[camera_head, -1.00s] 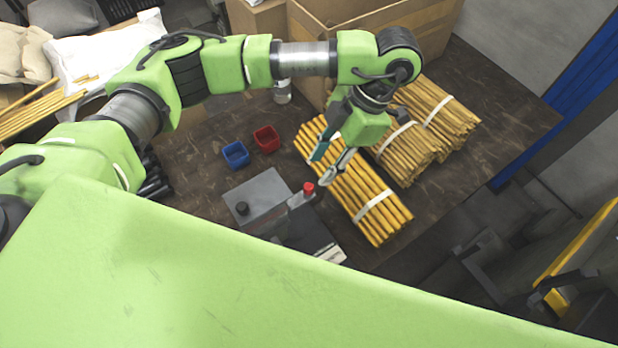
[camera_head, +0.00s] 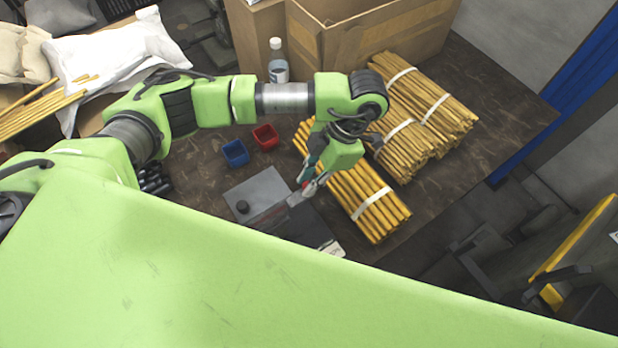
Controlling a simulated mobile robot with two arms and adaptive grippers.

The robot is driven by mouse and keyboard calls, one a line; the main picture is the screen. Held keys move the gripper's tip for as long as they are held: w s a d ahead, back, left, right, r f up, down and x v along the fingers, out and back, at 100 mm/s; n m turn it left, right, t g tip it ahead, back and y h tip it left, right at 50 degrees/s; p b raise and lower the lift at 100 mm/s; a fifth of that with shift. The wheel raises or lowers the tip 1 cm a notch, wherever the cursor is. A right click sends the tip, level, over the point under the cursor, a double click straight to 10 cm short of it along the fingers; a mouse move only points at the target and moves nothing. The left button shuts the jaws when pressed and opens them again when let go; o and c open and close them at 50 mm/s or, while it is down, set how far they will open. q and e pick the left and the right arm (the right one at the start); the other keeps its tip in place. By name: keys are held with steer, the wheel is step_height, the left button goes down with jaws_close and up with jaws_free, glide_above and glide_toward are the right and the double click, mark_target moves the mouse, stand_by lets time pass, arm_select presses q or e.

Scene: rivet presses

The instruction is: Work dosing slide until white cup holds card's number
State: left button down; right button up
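A grey flat-topped device (camera_head: 258,192) with a black knob (camera_head: 241,207) stands on the dark table; it looks like the dosing slide. My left gripper (camera_head: 305,187) points down at its right end, where the red knob is now mostly hidden by the fingers. I cannot tell whether the fingers touch or grip the knob. A small pale piece (camera_head: 332,249) shows at the device's near right side; I cannot tell if it is the card. The white cup is not seen; my green body hides the near side. My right gripper is out of view.
A blue bin (camera_head: 235,153) and a red bin (camera_head: 265,137) stand behind the device. Bundles of yellow sticks (camera_head: 372,205) lie close to its right. A bottle (camera_head: 277,62) and a cardboard box (camera_head: 385,38) are at the back. White bags lie at far left.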

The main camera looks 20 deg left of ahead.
mark_target(294, 199)
arm_select(q)
steer(key=shift+s+a, duration=1.25)
steer(key=shift+s, duration=0.25)
steer(key=c, duration=1.9)
jaws_free()
steer(key=shift+s, duration=0.1)
steer(key=shift+r, duration=0.1)
steer(key=shift+d+r, duration=0.1)
steer(key=shift+r, duration=0.1)
steer(key=v, duration=1.1)
steer(key=shift+r, duration=0.2)
